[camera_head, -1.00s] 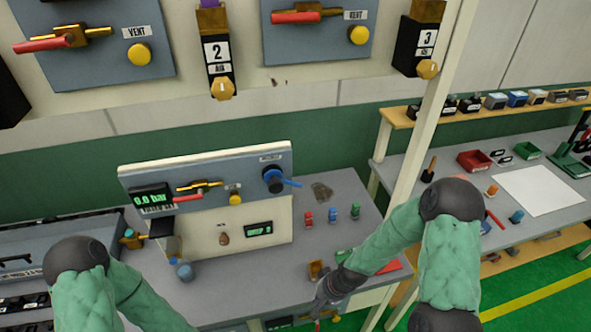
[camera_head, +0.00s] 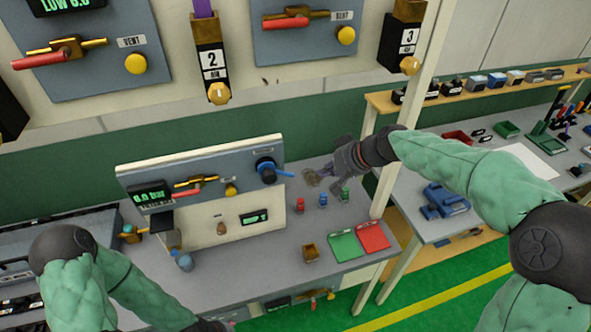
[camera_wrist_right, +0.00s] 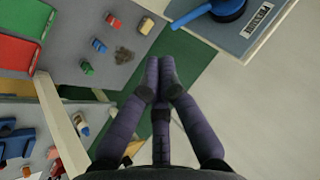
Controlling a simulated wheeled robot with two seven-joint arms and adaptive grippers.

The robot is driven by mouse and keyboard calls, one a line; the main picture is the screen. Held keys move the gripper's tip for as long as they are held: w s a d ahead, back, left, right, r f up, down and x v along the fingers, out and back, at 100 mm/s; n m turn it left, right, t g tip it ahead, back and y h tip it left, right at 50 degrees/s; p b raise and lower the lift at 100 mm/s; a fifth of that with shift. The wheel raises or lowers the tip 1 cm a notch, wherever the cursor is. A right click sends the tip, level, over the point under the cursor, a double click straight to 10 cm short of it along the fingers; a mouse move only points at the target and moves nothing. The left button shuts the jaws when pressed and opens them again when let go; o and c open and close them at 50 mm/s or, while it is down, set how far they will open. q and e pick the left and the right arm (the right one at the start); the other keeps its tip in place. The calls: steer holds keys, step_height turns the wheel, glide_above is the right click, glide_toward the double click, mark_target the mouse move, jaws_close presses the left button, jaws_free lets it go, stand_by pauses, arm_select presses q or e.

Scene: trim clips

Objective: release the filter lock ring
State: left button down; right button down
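The blue ring (camera_head: 266,170) with a blue lever pointing right sits at the right end of the small upright panel (camera_head: 200,170). It fits the filter lock ring. In the right wrist view the ring (camera_wrist_right: 228,8) is at the top edge, partly cut off, its lever running left and down. My right gripper (camera_head: 314,178) is to the right of the panel, apart from the lever. In the wrist view its fingers (camera_wrist_right: 160,62) meet at the tips with nothing visible between them. Only a dark edge of my left gripper (camera_head: 210,326) shows at the bottom; its fingers are hidden.
Small red, blue and green parts (camera_head: 323,201) stand on the bench below my right gripper. A cream post (camera_head: 385,185) rises right of the bench, close to my right arm.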

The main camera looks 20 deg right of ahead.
mark_target(291, 174)
step_height(291, 174, up, 4)
steer(key=shift+s+f, duration=0.1)
steer(key=shift+s, duration=0.05)
steer(key=p+x, duration=0.1)
steer(key=x, duration=0.6)
steer(key=p+x, duration=0.1)
steer(key=x, duration=0.6)
steer(key=shift+w+a+r, duration=0.1)
steer(key=shift+w+r, duration=0.1)
